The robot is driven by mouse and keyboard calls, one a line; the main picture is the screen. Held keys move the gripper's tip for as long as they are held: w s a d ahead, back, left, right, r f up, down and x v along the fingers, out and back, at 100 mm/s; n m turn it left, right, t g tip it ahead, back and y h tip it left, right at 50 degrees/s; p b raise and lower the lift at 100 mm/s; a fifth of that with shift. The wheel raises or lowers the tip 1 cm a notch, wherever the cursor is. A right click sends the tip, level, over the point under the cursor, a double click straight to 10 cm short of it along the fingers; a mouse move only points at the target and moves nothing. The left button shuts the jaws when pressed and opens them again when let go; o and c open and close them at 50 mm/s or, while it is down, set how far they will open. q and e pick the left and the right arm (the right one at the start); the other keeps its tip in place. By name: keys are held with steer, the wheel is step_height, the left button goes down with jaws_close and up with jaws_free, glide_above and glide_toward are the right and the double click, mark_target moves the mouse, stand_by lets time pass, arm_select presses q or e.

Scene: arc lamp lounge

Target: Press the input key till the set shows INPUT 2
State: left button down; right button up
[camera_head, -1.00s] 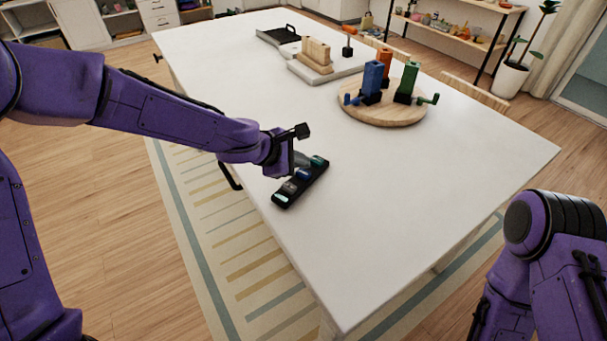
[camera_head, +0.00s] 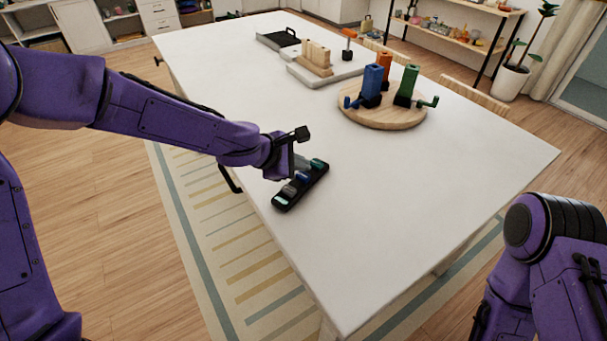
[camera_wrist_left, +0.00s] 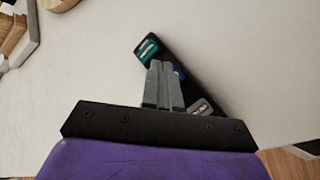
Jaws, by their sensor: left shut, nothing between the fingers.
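A slim black control strip (camera_head: 288,203) lies on the white table near its left edge, with several coloured keys. A teal key (camera_head: 319,164) is at the far end, a blue key (camera_head: 303,176) and a grey key (camera_head: 289,189) in the middle, and a pale patch (camera_head: 281,200) at the near end. My left gripper (camera_head: 298,171) is shut and empty, its tips over the strip's middle. In the left wrist view the fingers (camera_wrist_left: 162,66) partly hide the blue key (camera_wrist_left: 179,73); contact cannot be told. No readable INPUT text shows. My right gripper is not visible.
A round wooden board (camera_head: 383,117) with blue, orange and green upright pieces stands farther back. Behind it are a pale slab (camera_head: 330,77) with wooden blocks and a dark tray (camera_head: 275,39). The table's right and front area is clear.

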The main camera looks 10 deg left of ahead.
mark_target(300, 177)
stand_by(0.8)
arm_select(q)
steer(key=shift+f, duration=0.4)
steer(key=shift+f+b, duration=0.85)
steer(key=shift+b, duration=0.05)
stand_by(0.6)
steer(key=shift+r, duration=0.1)
steer(key=shift+r+p, duration=1.15)
steer(key=shift+p, duration=0.25)
steer(key=shift+r, duration=0.1)
step_height(300, 177, up, 5)
steer(key=p, duration=0.5)
steer(key=shift+p, duration=0.4)
